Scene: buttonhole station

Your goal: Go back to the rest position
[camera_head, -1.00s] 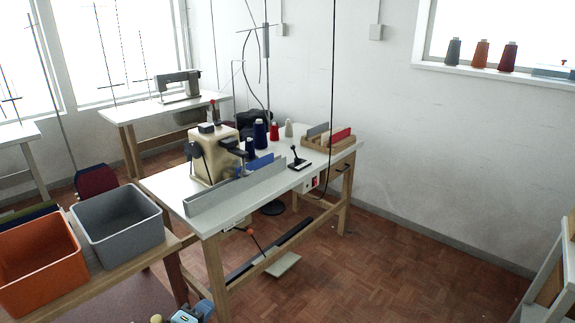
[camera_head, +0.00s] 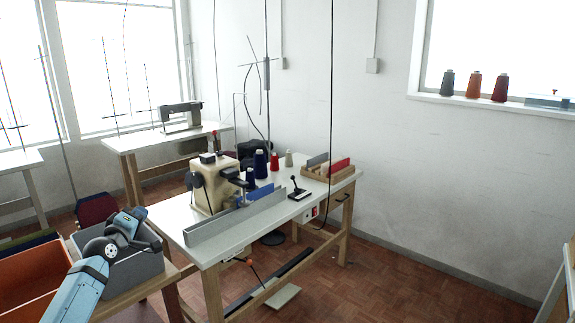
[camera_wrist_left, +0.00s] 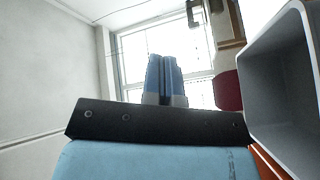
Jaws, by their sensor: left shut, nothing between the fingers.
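My left gripper (camera_head: 138,214) is at the end of the blue arm that comes in from the lower left of the head view. It is over the grey bin (camera_head: 150,268), covering part of it. In the left wrist view its two fingers (camera_wrist_left: 165,80) are together with nothing between them. The wall of the grey bin (camera_wrist_left: 275,65) stands close by on the right of that view. I cannot tell whether the arm touches the bin. My right gripper is not in view.
An orange bin (camera_head: 30,268) stands beside the grey bin, partly behind my arm. To the right is a white work table (camera_head: 210,252) with a beige machine (camera_head: 208,188), thread cones and a wooden tray (camera_head: 318,174). The parquet floor (camera_head: 400,285) at the right is clear.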

